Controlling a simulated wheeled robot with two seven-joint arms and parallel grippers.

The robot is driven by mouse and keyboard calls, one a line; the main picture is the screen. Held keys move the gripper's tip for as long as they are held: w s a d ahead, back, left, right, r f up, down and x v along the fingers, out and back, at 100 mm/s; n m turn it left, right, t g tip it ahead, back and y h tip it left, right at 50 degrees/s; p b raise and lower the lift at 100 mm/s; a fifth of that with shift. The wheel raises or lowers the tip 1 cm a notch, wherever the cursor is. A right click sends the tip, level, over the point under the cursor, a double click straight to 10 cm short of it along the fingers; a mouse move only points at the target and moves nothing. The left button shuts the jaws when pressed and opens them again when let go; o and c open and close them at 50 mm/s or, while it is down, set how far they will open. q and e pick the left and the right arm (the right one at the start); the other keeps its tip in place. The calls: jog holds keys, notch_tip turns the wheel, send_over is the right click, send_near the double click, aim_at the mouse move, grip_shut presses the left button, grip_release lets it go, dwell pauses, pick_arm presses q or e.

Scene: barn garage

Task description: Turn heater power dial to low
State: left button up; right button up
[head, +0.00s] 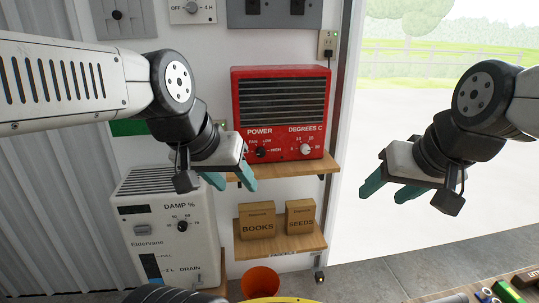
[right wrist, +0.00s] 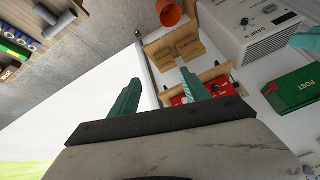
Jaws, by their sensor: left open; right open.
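The red heater (head: 282,100) stands on a wooden shelf against the wall in the head view, with a dark grille above its controls. Its black power dial (head: 261,152) is at the lower left, with FAN, LOW and HIGH marked around it; its setting is too small to read. A pale degrees dial (head: 306,149) is at its right. My left gripper (head: 231,181) is open and empty, left of and below the power dial. My right gripper (head: 386,192) is open and empty, well right of the heater. The right wrist view shows part of the heater (right wrist: 225,88) behind its fingers.
Below, a lower shelf (head: 312,240) holds a BOOKS box (head: 257,221) and a SEEDS box (head: 300,217). A white dehumidifier (head: 155,240) stands at left, an orange bucket (head: 260,281) below. An outlet (head: 328,44) is above right. The doorway at right is open.

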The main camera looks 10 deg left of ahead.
aim_at(262, 154)
jog(key=w+a+f+n+t+y, duration=0.1)
jog(key=w+a+f+t, duration=0.1)
jog(key=w+a, duration=0.8)
jog(key=w+a+f+n+t+y, duration=0.15)
jog(key=w+a, duration=0.25)
jog(key=w, duration=1.2)
jog(key=w+a+f+m+t+y, duration=0.1)
jog(key=w+a+f+t, duration=0.25)
jog(key=a+f, duration=0.3)
jog(key=w+a+f+t+y, duration=0.1)
jog(key=w+a+f+t, duration=0.2)
jog(key=w+a+f, duration=0.3)
jog(key=shift+h, duration=0.25)
jog(key=x, duration=0.2)
jog(key=a+x, duration=0.1)
jog(key=x, duration=0.4)
jog(key=shift+s+a, duration=0.3)
jog(key=shift+s, duration=0.05)
grip_shut()
